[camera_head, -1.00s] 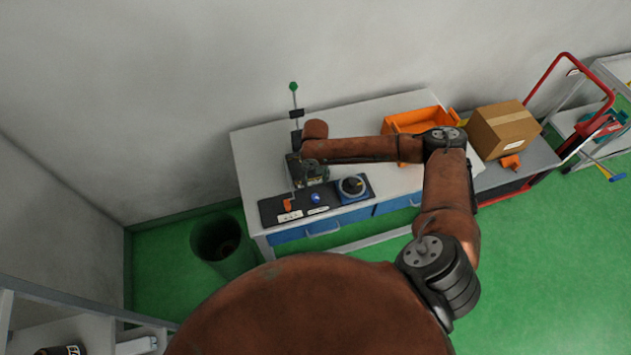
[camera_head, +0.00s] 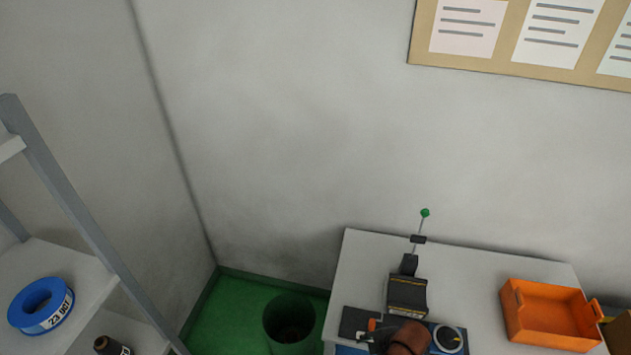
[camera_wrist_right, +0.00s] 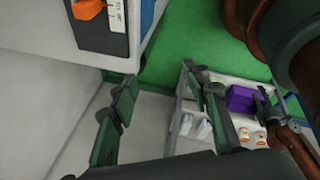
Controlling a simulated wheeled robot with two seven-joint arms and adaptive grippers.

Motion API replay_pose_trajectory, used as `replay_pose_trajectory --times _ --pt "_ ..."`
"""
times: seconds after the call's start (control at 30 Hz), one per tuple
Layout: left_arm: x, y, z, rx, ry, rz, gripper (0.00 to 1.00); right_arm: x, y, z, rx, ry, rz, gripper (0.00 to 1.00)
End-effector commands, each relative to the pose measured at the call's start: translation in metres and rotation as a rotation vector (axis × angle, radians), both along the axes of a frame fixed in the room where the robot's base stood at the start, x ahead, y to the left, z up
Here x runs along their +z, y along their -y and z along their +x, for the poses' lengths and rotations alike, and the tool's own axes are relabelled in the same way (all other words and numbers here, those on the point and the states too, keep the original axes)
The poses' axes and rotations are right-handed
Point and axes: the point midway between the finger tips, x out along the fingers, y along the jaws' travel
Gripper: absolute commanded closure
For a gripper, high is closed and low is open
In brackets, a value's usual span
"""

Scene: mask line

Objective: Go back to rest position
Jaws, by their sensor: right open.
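My right gripper (camera_wrist_right: 160,76) is in the right wrist view. Its two dark green fingers are spread apart with nothing between them. The floor and a pale wall show behind them. In the head view only a brown piece of my arm shows at the bottom, over the front of the workbench (camera_head: 362,262); it hides part of the dark mat there. At the right of the wrist view, a brown link of mine ends in a dark jointed part (camera_wrist_right: 270,108), in front of a shelf.
A shelf with a blue tape roll (camera_head: 42,305) is far left.

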Motion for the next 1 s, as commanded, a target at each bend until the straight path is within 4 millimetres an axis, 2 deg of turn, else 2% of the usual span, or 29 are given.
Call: replay_pose_trajectory --times 0.07,0.2,0.3,0.5,0.8,1.0 --pt "0.0 0.0 0.0 0.0 0.0 0.0 0.64 0.004 0.011 -0.017 -0.253 -0.034 0.07 0.57" --pt "0.0 0.0 0.0 0.0 0.0 0.0 0.64 0.01 0.057 -0.045 -0.703 -0.085 0.145 0.57" --pt "0.0 0.0 0.0 0.0 0.0 0.0 0.64 0.012 0.09 -0.066 -0.951 -0.108 0.173 0.57" --pt "0.0 0.0 0.0 0.0 -0.001 0.0 0.64 0.015 0.143 -0.109 -1.322 -0.134 0.191 0.57" --pt "-0.001 0.0 -0.001 0.0 -0.001 0.0 0.64 0.018 0.199 -0.169 -1.705 -0.136 0.181 0.57" --pt "-0.014 -0.001 -0.003 0.001 -0.004 0.001 0.64 -0.045 0.196 -0.153 -1.681 -0.156 0.169 0.57"
